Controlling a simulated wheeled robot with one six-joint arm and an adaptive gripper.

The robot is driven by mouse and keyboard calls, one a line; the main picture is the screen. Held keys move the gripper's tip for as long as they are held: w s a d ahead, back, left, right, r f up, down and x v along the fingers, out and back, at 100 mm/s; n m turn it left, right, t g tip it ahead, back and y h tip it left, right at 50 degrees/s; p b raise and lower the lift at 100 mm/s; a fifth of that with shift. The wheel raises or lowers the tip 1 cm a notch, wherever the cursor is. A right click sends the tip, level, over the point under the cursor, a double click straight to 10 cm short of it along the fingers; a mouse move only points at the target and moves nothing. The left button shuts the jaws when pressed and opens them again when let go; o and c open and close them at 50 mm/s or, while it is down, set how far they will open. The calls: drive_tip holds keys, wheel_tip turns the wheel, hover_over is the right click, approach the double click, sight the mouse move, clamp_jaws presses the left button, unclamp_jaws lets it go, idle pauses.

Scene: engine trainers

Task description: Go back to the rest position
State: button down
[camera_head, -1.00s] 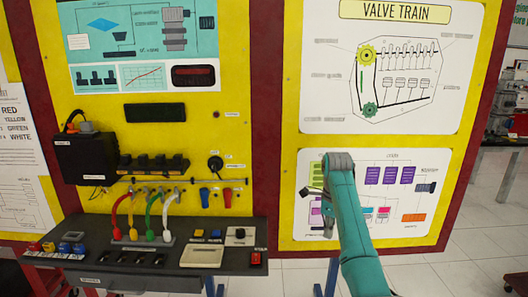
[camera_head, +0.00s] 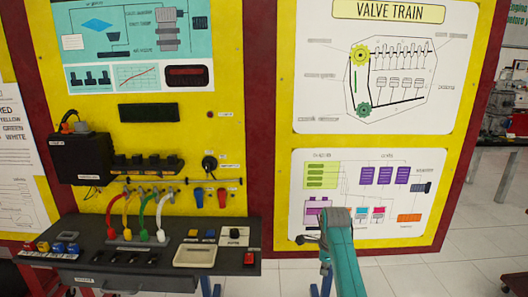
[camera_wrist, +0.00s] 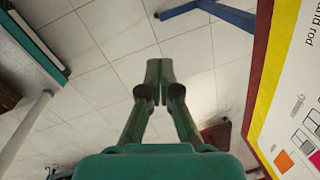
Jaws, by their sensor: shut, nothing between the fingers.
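My gripper (camera_wrist: 159,85) shows in the wrist view with its two green fingers together at the tips and nothing between them. Beyond the fingers is pale tiled floor. My gripper (camera_head: 305,238) is small and partly hidden there, at the left of the arm's grey top joint. It is apart from the trainer bench.
A dark bench (camera_head: 100,268) with red, yellow, green and white cables (camera_head: 160,234), switches and a tray (camera_head: 194,256) stands at the left. Yellow trainer boards with dark red frames (camera_head: 260,120) stand behind. Floor is open at the right (camera_head: 460,262). A blue stand leg (camera_wrist: 225,12) shows in the wrist view.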

drive_tip(key=s+f+n+t, duration=0.25)
drive_tip(key=s+f, duration=0.35)
drive_tip(key=f, duration=0.4)
drive_tip(key=s+f+n+t, duration=0.1)
drive_tip(key=s+f+n, duration=0.2)
drive_tip(key=s+f, duration=0.6)
drive_tip(key=s+a+f+n+t, duration=0.1)
drive_tip(key=s+f+n+t, duration=0.4)
drive_tip(key=s, duration=1.1)
drive_tip(key=s+r+n+t, duration=0.1)
drive_tip(key=s+r+n, duration=0.1)
drive_tip(key=s, duration=0.8)
drive_tip(key=s+r+n, duration=0.3)
drive_tip(key=s, duration=0.7)
drive_tip(key=s+r+n+t, duration=0.2)
drive_tip(key=s+r, duration=0.5)
drive_tip(key=r, duration=0.3)
drive_tip(key=s+r+n+t, duration=0.1)
drive_tip(key=s+r+n, duration=0.2)
drive_tip(key=s+r, duration=0.4)
wheel_tip(320, 180, up, 4)
drive_tip(key=shift+a+n+t, duration=0.25)
drive_tip(key=shift+n+t, duration=0.1)
